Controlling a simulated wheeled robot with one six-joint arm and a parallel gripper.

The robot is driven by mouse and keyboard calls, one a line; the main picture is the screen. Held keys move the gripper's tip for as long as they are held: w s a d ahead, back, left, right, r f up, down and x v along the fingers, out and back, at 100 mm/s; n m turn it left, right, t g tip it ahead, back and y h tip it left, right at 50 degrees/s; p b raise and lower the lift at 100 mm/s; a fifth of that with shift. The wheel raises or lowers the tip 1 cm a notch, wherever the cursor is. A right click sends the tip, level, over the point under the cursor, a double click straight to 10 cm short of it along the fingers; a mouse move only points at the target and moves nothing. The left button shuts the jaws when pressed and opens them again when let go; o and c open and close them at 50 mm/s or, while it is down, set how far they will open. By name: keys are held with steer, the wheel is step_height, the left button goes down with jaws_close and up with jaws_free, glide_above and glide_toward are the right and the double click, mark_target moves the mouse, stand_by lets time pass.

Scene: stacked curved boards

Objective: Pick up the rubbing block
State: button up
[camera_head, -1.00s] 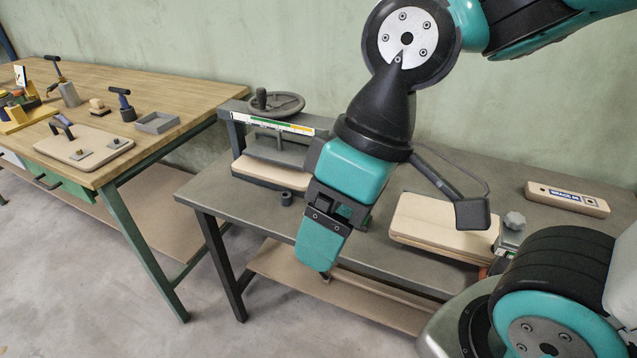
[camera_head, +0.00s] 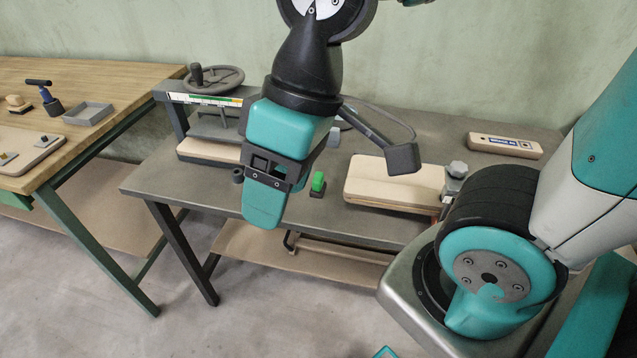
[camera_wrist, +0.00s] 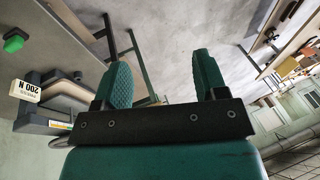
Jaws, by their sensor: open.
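A small wooden piece with a rounded top and dark base (camera_head: 18,103), which looks like the rubbing block, stands on the wooden bench at the far left of the head view. I cannot make it out in the wrist view. My gripper (camera_head: 265,212) hangs fingers down in front of the grey table, well to the right of that piece. In the wrist view its two teal fingers (camera_wrist: 162,68) are apart with nothing between them.
The wooden bench (camera_head: 120,75) also bears a dark-handled tool (camera_head: 46,97) and grey tray (camera_head: 88,114). The grey table (camera_head: 150,180) holds a handwheel press (camera_head: 212,80), green button (camera_head: 318,182), pale boards (camera_head: 390,187) and a labelled bar (camera_head: 505,146). Floor is open in front.

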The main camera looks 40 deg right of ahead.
steer(key=w+d+f+m+h, duration=0.1)
steer(key=w+d+m, duration=0.25)
steer(key=w, duration=0.35)
steer(key=m+h, duration=0.3)
steer(key=m, duration=1.1)
glide_above(318, 176)
step_height(318, 176, down, 11)
steer(key=f, duration=0.4)
steer(key=f+p, duration=0.1)
steer(key=f, duration=0.6)
steer(key=shift+w+a+f+p, duration=0.1)
steer(key=shift+w+f+p, duration=0.15)
steer(key=shift+f+p, duration=0.1)
steer(key=shift+s+f+p, duration=0.15)
steer(key=shift+f+p, duration=0.2)
steer(key=shift+f, duration=1.05)
steer(key=shift+s+f+p, duration=0.1)
steer(key=shift+f+p, duration=0.2)
steer(key=shift+f, duration=1.1)
steer(key=c, duration=1.1)
steer(key=shift+r, duration=0.1)
step_height(318, 176, up, 20)
steer(key=b, duration=0.1)
steer(key=shift+b, duration=0.3)
